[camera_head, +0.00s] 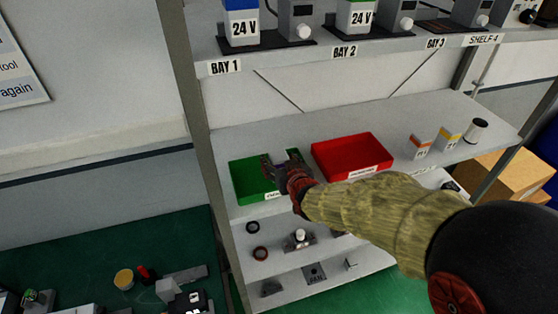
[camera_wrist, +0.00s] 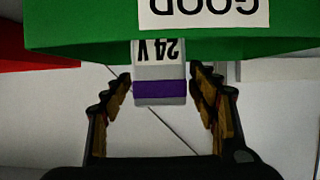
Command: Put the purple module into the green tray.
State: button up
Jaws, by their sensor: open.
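The purple module (camera_wrist: 160,88), a pale block with a purple band and an upside-down "24 V" label, shows between my fingers in the wrist view. My gripper (camera_wrist: 160,80) is open, with a finger on each side of the module and narrow gaps showing. The green tray (camera_wrist: 85,32), with an upside-down "GOOD" label, fills the top of that view, overlapping the module's far end in the picture. I cannot tell whether the module rests in the tray. In the head view, my gripper (camera_head: 284,168) is over the right part of the green tray (camera_head: 243,180) and hides some of it.
A red tray (camera_head: 350,155) stands just right of the green tray on the shelf. Small boxes (camera_head: 448,138) and a white spool (camera_head: 476,130) stand farther right. The shelf above holds "24 V" modules (camera_head: 241,28). Lower shelves hold small parts; a green bench is at lower left.

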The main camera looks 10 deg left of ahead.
jog(key=b+v, duration=0.2)
jog(key=v, duration=1)
jog(key=s+d+r+m+g+h, duration=0.1)
jog(key=s+d+m+h, duration=0.15)
jog(key=d, duration=0.75)
jog(key=s+d+r+m+g+h, duration=0.15)
jog(key=s+d, duration=0.25)
jog(key=d, duration=0.5)
jog(key=s+d+m+g+h, duration=0.1)
jog(key=s+d, duration=0.4)
jog(key=s, duration=0.3)
jog(key=s+d+m+g+h, duration=0.1)
jog(key=s+d+g+h, duration=0.1)
jog(key=s+d, duration=0.3)
jog(key=s, duration=0.3)
jog(key=shift+f, duration=0.35)
jog(key=shift+s, duration=0.15)
